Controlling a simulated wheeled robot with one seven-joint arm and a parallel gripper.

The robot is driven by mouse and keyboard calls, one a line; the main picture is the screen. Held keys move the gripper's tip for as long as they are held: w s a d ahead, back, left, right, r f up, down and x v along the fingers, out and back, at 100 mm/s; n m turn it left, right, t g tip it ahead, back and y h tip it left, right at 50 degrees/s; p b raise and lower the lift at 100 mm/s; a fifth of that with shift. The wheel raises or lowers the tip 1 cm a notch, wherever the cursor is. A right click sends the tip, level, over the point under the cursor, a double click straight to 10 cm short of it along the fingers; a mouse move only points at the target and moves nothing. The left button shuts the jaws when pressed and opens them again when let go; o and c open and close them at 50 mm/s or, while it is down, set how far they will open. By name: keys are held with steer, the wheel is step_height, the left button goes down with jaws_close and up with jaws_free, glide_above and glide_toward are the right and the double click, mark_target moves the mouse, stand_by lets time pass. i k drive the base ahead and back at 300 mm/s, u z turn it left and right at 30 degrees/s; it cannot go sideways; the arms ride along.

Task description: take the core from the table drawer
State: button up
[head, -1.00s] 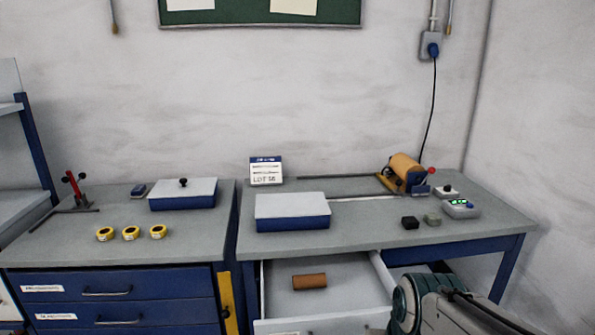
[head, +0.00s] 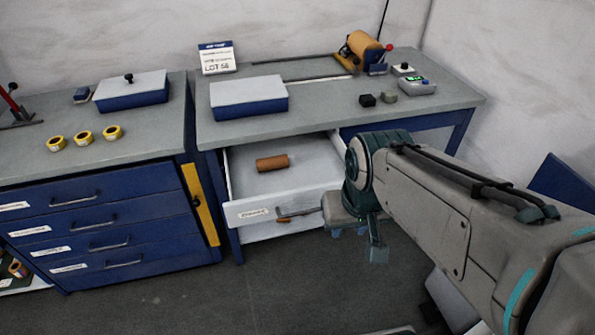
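The core (head: 272,163) is a short brown cylinder lying on its side in the open table drawer (head: 240,212). The drawer is pulled out from under the right-hand table, and its light inside is otherwise bare where I can see it. My gripper (head: 362,240) hangs in front of the drawer's right part, lower right of the core and apart from it. My arm hides the drawer's right end. The fingers are small and partly hidden, so their opening does not show clearly.
A blue box with a pale lid (head: 249,97) stands on the table (head: 320,110) above the drawer. A small black block (head: 367,100) and a control box (head: 416,86) sit to its right. A blue drawer cabinet (head: 100,215) stands left. The floor in front is clear.

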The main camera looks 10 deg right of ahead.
mark_target(270, 162)
steer(key=z, duration=0.6)
steer(key=i, duration=1.1)
steer(key=u, duration=0.4)
